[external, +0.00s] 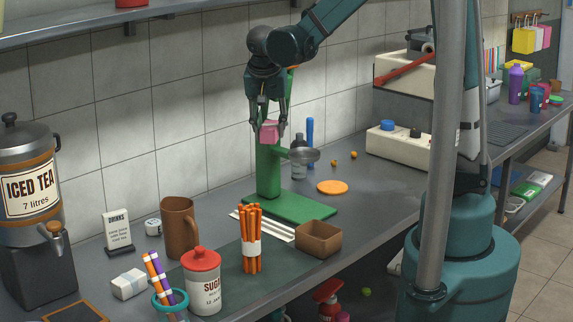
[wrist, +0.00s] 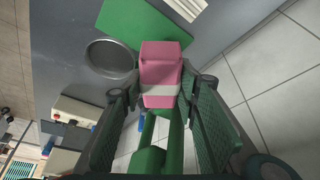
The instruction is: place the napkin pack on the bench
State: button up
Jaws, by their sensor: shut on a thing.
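The napkin pack (external: 269,131) is a small pink block, held in the air at the upper part of the green press stand in the external view. In the wrist view the napkin pack (wrist: 161,62) shows a pale band around it. My gripper (external: 268,124) points down and is shut on it, with one finger on each side; the fingers also show in the wrist view (wrist: 158,100). The bench (external: 345,208) is a grey worktop below, and the pack is clear of it.
The green press (external: 268,172) with a metal cup (external: 303,156) stands close to my gripper. An orange disc (external: 332,187), brown box (external: 318,239), banded orange sticks (external: 251,240), mug (external: 179,228) and sugar jar (external: 202,284) occupy the bench. Bare bench lies right of the disc.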

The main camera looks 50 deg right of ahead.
jog(key=s+d+r+n+p, duration=0.1)
jog(key=s+d+r, duration=0.15)
jog(key=d, duration=0.35)
jog(key=m+b, duration=0.4)
jog(key=b, duration=0.3)
send_over(405, 179)
jog(key=a, duration=0.1)
notch_tip(405, 179, down, 17)
jog(key=shift+s+a+g, duration=0.2)
jog(key=shift+g, duration=0.2)
jog(key=shift+f+b, duration=0.4)
jog(key=shift+f, duration=2.65)
jog(key=shift+f, duration=0.1)
jog(key=shift+f+b, duration=0.3)
jog(key=shift+f, duration=1.5)
jog(key=shift+f, duration=0.15)
